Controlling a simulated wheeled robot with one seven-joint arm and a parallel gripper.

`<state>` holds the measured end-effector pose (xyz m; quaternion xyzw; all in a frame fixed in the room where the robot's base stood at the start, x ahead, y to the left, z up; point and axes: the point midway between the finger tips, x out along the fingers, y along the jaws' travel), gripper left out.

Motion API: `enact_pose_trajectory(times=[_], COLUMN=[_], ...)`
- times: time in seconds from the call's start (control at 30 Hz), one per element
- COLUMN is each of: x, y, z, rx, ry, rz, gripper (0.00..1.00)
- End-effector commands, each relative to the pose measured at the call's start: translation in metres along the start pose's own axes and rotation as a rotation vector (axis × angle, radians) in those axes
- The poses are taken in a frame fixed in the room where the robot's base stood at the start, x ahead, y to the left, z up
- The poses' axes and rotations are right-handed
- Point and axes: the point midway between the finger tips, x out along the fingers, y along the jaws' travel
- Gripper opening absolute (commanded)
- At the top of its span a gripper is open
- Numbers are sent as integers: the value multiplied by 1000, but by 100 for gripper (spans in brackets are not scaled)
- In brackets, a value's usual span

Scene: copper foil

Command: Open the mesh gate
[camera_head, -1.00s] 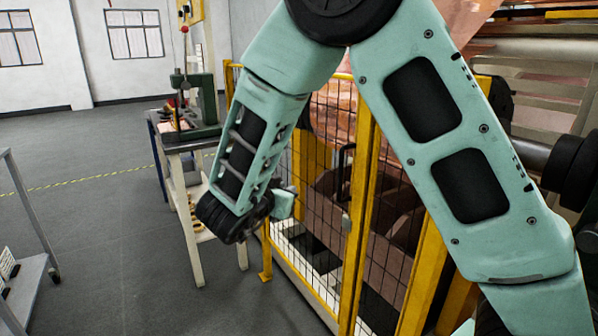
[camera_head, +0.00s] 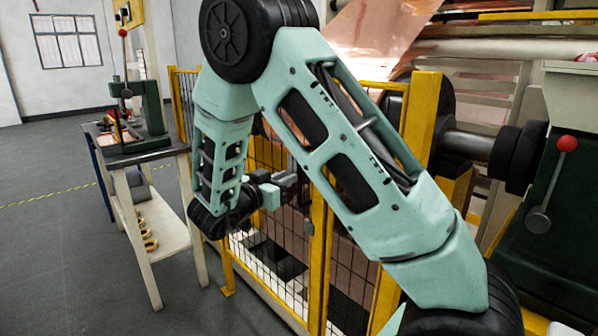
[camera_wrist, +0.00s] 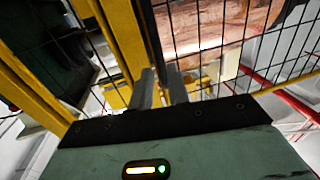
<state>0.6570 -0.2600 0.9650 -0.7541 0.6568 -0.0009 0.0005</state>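The mesh gate (camera_head: 262,262), a black wire panel in a yellow frame, stands upright in the head view, partly hidden behind my arm. In the wrist view its mesh (camera_wrist: 210,40) fills the upper part beside yellow posts (camera_wrist: 122,35). My gripper (camera_head: 290,181) is at the gate's upright post, about mid-height. In the wrist view my gripper's two grey fingers (camera_wrist: 163,88) stand apart with a narrow gap. A dark upright bar (camera_wrist: 151,35) runs toward that gap; I cannot tell whether it is the handle or whether the fingers touch it. My arm hides the handle in the head view.
A workbench (camera_head: 150,155) with a green press (camera_head: 150,105) stands to the left. Copper foil (camera_head: 375,35) and rollers are behind the fence. A green machine part with a red-knobbed lever (camera_head: 566,145) is at the right. Grey floor (camera_head: 60,260) is clear at the left.

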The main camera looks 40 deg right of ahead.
Motion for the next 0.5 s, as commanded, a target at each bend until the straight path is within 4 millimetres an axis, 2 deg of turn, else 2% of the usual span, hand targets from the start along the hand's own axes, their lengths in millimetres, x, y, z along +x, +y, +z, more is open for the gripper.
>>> enact_pose_trajectory(times=[0.03,0.2,0.33,0.5], x=[12,40,55,63], y=[1,1,0,0], z=[0,0,0,0], rx=[-1,0,0,0], ry=[0,0,-1,0], rz=[4,2,0,0], gripper=[17,17,17,17])
